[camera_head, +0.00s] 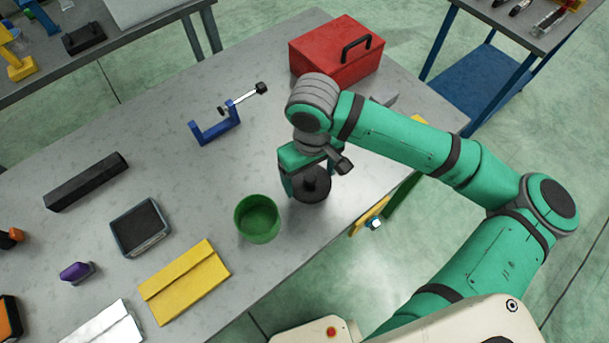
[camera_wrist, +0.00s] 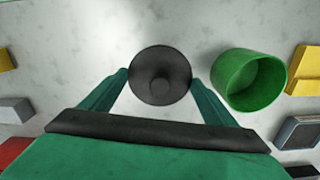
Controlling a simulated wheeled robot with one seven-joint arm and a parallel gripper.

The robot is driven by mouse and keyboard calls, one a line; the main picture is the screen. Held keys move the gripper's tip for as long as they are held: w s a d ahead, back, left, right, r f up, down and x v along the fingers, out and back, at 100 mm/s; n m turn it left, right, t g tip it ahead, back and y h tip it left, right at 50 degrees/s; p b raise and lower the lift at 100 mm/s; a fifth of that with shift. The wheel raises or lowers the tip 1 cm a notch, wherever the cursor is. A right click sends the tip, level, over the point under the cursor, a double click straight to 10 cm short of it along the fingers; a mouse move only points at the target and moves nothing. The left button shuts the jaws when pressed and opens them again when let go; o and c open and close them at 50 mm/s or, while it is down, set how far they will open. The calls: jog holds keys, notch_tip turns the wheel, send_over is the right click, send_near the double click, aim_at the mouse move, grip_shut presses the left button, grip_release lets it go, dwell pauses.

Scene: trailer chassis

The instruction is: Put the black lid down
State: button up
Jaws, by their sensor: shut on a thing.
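In the head view my gripper (camera_head: 303,183) points down over the grey table, to the right of the green pot. I cannot tell whether the lid touches the table or hangs just above it. The green pot (camera_head: 258,221) is open at the top and looks empty; it also shows in the wrist view (camera_wrist: 249,80), to the right of the lid.
The grey table (camera_head: 200,195) has free room around the lid and behind the pot. A red toolbox (camera_head: 337,55) stands at the back, a blue clamp (camera_head: 215,125) left of my arm. A yellow folded piece (camera_head: 184,281) and a dark-topped box (camera_head: 140,228) lie left of the pot.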

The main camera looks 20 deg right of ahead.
aim_at(309, 182)
jog(key=f, duration=0.1)
jog(key=w+f, duration=0.1)
jog(key=f, duration=0.1)
jog(key=shift+f, duration=0.15)
jog(key=shift+s+a+f, duration=0.15)
jog(key=shift+s+f, duration=0.05)
jog(key=shift+s, duration=0.1)
jog(key=o, duration=1)
jog(key=shift+o, duration=0.2)
notch_tip(309, 182, up, 12)
jog(key=shift+r, duration=0.1)
